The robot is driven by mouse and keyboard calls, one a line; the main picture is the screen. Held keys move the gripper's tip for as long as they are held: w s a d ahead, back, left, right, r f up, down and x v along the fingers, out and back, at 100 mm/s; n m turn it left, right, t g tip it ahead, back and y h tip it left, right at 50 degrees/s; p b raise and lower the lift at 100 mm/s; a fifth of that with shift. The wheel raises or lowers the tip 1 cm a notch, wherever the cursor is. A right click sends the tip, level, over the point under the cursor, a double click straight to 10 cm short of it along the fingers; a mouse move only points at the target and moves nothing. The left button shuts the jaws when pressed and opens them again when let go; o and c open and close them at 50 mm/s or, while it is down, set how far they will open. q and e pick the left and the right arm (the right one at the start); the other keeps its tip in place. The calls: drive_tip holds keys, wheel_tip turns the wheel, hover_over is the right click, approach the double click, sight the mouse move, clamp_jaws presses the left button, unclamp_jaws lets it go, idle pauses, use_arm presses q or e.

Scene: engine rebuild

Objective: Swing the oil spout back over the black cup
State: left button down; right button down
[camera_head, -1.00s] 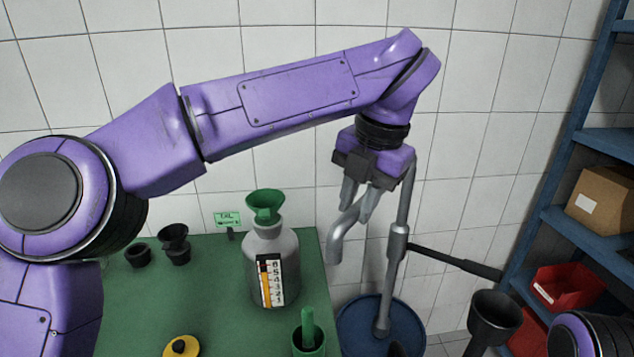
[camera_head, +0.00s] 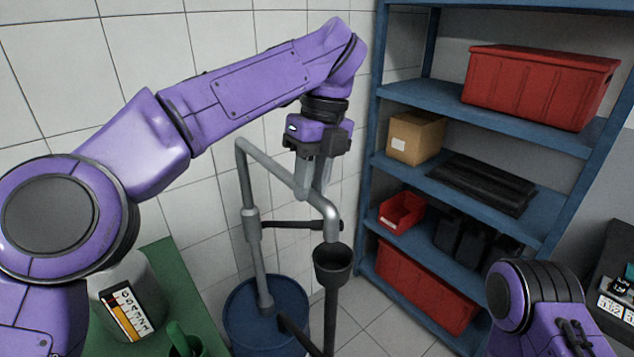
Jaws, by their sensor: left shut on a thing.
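The grey oil spout (camera_head: 275,168) is a bent pipe that rises from the blue drum (camera_head: 240,330), runs across to the right and turns down at its end. Its downturned mouth (camera_head: 332,228) is right above the black cup (camera_head: 333,264), with a small gap or near contact that I cannot judge exactly. The cup stands on a dark upright post. My left gripper (camera_head: 315,190) points down and is shut on the spout's horizontal pipe near the bend. My right gripper is out of view; only part of my right arm shows at the lower right.
A blue shelf rack (camera_head: 470,105) with red bins (camera_head: 540,85), a cardboard box (camera_head: 416,135) and black parts stands at the right. A green table (camera_head: 165,270) with a grey bottle (camera_head: 122,270) is at the lower left. A dark handle (camera_head: 290,225) juts from the spout's post.

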use_arm(q)
drive_tip(key=shift+w+d+f, duration=0.15)
drive_tip(key=shift+w, duration=0.05)
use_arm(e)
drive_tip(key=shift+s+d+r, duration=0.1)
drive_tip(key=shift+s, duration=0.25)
